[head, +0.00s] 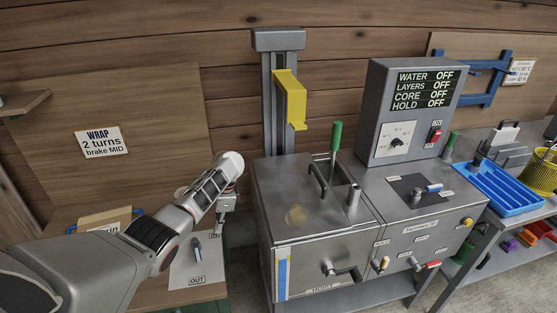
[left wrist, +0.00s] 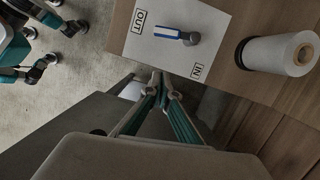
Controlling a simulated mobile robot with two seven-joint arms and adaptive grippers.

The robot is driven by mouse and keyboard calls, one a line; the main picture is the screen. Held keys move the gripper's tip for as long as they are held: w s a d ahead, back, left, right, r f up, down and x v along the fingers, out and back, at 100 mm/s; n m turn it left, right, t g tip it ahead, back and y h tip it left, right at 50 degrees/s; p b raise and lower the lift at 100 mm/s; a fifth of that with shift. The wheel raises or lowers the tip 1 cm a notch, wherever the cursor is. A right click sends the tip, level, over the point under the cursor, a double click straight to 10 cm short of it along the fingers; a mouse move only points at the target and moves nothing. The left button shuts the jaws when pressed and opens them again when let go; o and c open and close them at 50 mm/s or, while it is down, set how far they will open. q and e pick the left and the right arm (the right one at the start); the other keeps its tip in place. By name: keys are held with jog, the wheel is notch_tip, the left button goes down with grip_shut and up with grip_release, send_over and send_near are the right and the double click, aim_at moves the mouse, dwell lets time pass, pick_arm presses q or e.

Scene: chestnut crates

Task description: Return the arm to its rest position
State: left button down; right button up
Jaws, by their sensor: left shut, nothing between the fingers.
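My left arm (head: 160,232) reaches in from the left in the head view, stretched over the wooden bench. My left gripper (head: 218,230) points down at the bench's right edge, beside the grey machine, partly hidden by its own wrist. In the left wrist view the left gripper (left wrist: 161,76) has its fingertips together with nothing between them. It is over the gap just off the edge of the white IN/OUT sheet (left wrist: 140,72). My right gripper is not in view.
A blue-and-white handled tool (left wrist: 172,34) lies on the sheet, near a white roll (left wrist: 275,55). The grey machine (head: 312,240) with a lidded tank stands close right of the gripper. A control box (head: 385,85) and blue tray (head: 500,190) are farther right.

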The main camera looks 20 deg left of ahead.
pick_arm(q)
jog(key=shift+f, duration=0.1)
jog(key=s+d+f+n+t+h, duration=0.1)
jog(key=s+d+f+t, duration=0.2)
jog(key=s+d+f, duration=0.45)
jog(key=s+d+f+n+t+h, duration=0.1)
jog(key=s+d+f+n+t, duration=0.2)
jog(key=f, duration=0.7)
jog(key=s+d+r+n+t+h, duration=0.1)
jog(key=s+d+r+t, duration=0.2)
jog(key=s, duration=0.5)
jog(key=s+d+r+n+t+h, duration=0.1)
jog(key=s+d+r+t, duration=0.2)
jog(key=s+d+r, duration=0.3)
jog(key=shift+s+d+r, duration=0.3)
jog(key=shift+s+d, duration=0.45)
jog(key=shift+s, duration=0.4)
